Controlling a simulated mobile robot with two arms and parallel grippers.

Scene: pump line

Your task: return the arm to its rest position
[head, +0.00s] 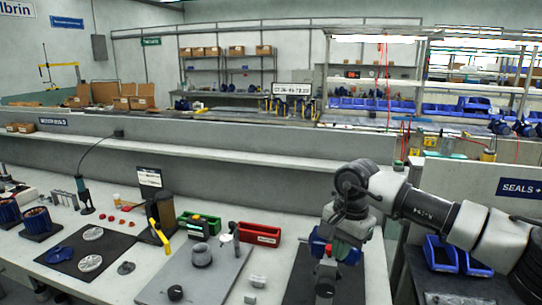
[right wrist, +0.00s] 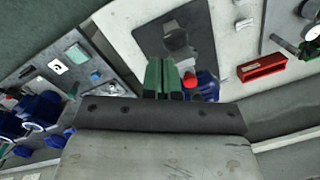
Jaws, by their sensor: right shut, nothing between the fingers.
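My right arm comes in from the right in the head view, and its gripper (head: 327,262) hangs low over the right part of the workbench. In the right wrist view the green fingers (right wrist: 162,78) are together with nothing between them. A blue part with a red piece (right wrist: 206,86) shows just beyond and right of the fingers. Blue also shows beside my wrist in the head view (head: 348,254); the arm partly hides it. A dark mat (head: 300,278) lies under the gripper. My left gripper is not in view.
A red bin (head: 258,234) and a green bin (head: 201,226) stand left of my arm. A grey board (head: 205,278) with a round grey part (head: 201,255) lies in front of them. Blue bins (head: 440,254) stand on the right. A low wall (head: 250,170) runs behind the bench.

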